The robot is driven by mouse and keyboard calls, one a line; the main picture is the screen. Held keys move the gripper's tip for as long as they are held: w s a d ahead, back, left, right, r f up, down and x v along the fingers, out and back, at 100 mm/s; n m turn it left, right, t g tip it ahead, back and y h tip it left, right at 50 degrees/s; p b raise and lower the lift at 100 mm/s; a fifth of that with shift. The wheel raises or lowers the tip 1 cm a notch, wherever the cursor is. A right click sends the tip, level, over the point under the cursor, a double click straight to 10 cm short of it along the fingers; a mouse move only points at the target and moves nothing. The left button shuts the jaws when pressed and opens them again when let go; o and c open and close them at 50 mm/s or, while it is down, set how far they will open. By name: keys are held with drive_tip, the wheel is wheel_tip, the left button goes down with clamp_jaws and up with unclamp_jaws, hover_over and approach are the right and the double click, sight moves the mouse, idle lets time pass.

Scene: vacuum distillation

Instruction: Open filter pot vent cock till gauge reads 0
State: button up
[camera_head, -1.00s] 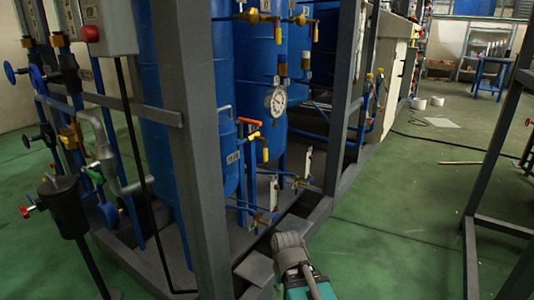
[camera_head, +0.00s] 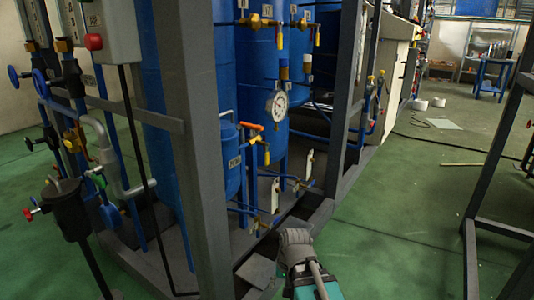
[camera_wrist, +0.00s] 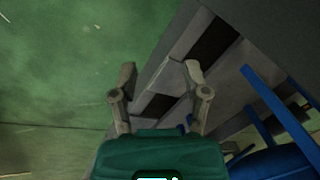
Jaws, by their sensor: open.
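The small blue pot (camera_head: 231,165), with a dark label, stands inside the grey frame and looks like the filter pot. A cock with an orange handle (camera_head: 251,126) and a yellow-handled valve (camera_head: 265,152) sit on the pipework at its right; I cannot tell for sure which is the vent cock. The round white gauge (camera_head: 277,103) is above them, its reading too small to make out. My gripper (camera_wrist: 160,80) is open and empty in the wrist view, over the frame's base and green floor. In the head view my arm is low, below and right of the pot.
A grey upright post (camera_head: 197,150) stands left of the pot, and another (camera_head: 343,95) to its right. Grey base beams (camera_head: 310,222) run along the floor. Blue pipes (camera_wrist: 278,115) show at right in the wrist view.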

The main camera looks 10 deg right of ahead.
drive_tip(key=w+r+m+t+y+p, duration=0.2)
drive_tip(key=w+r+m+y+p, duration=0.3)
drive_tip(key=r, duration=0.3)
drive_tip(key=m+t+y+p, duration=0.6)
drive_tip(key=m+t+p, duration=0.3)
drive_tip(key=m, duration=1.1)
approach(268, 156)
drive_tip(key=s+d+t+b, duration=0.1)
drive_tip(key=s+d, duration=0.1)
drive_tip(key=s, duration=0.1)
drive_tip(key=shift+w+f, duration=0.2)
drive_tip(key=shift+f, duration=0.05)
drive_tip(key=shift+x, duration=6.85)
drive_tip(key=shift+w+d, duration=0.1)
clamp_jaws()
